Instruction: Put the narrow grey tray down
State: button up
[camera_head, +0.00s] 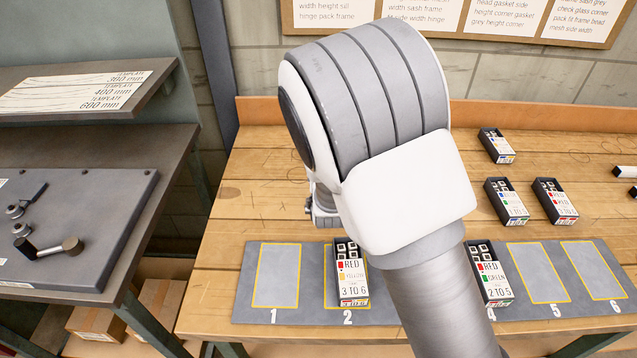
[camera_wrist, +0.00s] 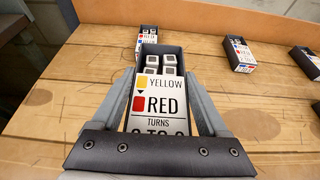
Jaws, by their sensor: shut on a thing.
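My gripper (camera_wrist: 161,85) is shut on a narrow grey tray (camera_wrist: 159,103), one finger on each long side, in the wrist view. The tray holds small pale-topped blocks at its far end, and its white label reads YELLOW, RED, TURNS. The label's lowest line is partly cut off by my gripper. The tray points away over the wooden bench; I cannot tell whether it touches the wood. In the head view my arm hides the held tray and most of my gripper.
A grey mat (camera_head: 388,313) has numbered yellow outlines. Outlines 1, 5 and 6 are empty; trays stand on 2 (camera_head: 350,285) and 4 (camera_head: 489,277); my arm hides 3. Another tray (camera_wrist: 148,37) stands just beyond the held one. Several trays stand at the bench's right.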

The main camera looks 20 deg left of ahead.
send_over(286, 204)
notch_tip(286, 204, down, 7)
jog(key=shift+r, duration=0.15)
jog(key=shift+f, duration=2)
jog(key=shift+f, duration=0.15)
jog(key=o, duration=1.4)
jog(key=shift+r, duration=0.25)
jog(key=v, duration=1.2)
jog(key=shift+s, duration=0.1)
